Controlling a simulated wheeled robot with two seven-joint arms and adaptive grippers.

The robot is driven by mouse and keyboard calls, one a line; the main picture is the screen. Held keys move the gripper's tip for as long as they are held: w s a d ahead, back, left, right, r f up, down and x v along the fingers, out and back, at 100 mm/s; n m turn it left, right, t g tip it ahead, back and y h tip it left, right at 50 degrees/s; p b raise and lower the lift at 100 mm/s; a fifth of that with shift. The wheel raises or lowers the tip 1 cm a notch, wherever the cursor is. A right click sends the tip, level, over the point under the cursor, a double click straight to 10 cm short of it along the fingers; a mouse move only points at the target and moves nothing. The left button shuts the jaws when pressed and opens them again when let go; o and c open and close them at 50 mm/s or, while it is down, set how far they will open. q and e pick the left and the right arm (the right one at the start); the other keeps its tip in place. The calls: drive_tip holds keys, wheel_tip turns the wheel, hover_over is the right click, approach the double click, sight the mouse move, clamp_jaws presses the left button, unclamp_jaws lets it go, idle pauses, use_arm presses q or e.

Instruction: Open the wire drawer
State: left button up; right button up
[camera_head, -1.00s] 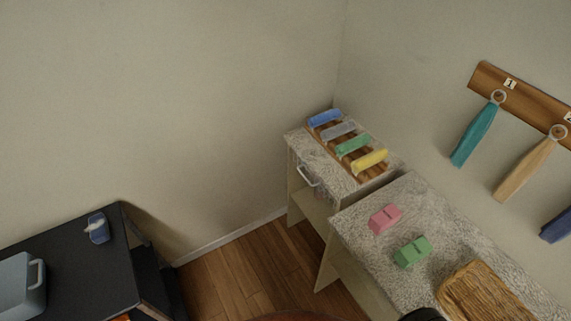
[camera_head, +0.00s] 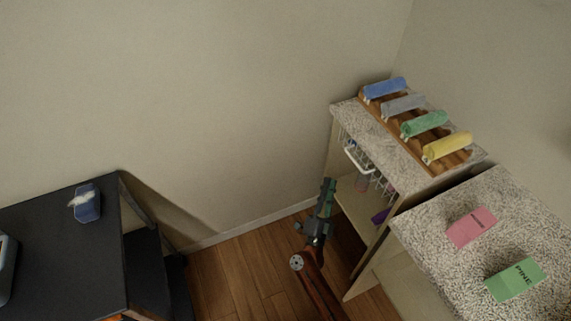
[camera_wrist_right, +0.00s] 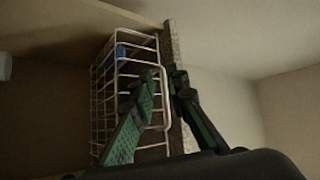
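The wire drawer (camera_head: 374,174) is a white wire basket under the speckled top of the narrow shelf unit, with a white bar handle (camera_head: 357,159) at its front. It appears closed, inside the unit. In the right wrist view the wire drawer (camera_wrist_right: 104,98) fills the middle. My right gripper (camera_head: 329,185) is in front of the unit, left of and below the handle in the head view, apparently apart from it. In the wrist view my right gripper (camera_wrist_right: 163,76) has its fingers apart, with the handle's white bar seen between or behind them. My left gripper is out of view.
Rolled towels, including a yellow one (camera_head: 447,146), lie on a wooden rack on top. A black table (camera_head: 50,250) stands at left. The wooden floor between is clear.

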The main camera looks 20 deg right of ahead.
sight(355, 161)
use_arm(q)
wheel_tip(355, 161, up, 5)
drive_tip(key=b, duration=0.3)
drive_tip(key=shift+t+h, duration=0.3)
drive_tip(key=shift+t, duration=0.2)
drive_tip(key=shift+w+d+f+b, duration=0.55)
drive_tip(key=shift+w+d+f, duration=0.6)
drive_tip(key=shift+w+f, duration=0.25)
use_arm(e)
drive_tip(key=shift+w+d+r+m+g+h, duration=0.25)
drive_tip(key=shift+d+r+m+g+h, duration=0.85)
drive_tip(key=shift+d+r+m, duration=0.4)
drive_tip(key=shift+w+d+r+m+g+h, duration=0.3)
drive_tip(key=shift+d+r+m+g+h, duration=0.8)
drive_tip(key=shift+d+m, duration=0.45)
drive_tip(key=shift+w+d+r+m+g+h, duration=0.25)
drive_tip(key=shift+d+r+m+g+h, duration=0.65)
drive_tip(key=shift+d+r+m+g, duration=0.5)
drive_tip(key=shift+d+r, duration=0.1)
drive_tip(key=shift+r, duration=0.05)
clamp_jaws()
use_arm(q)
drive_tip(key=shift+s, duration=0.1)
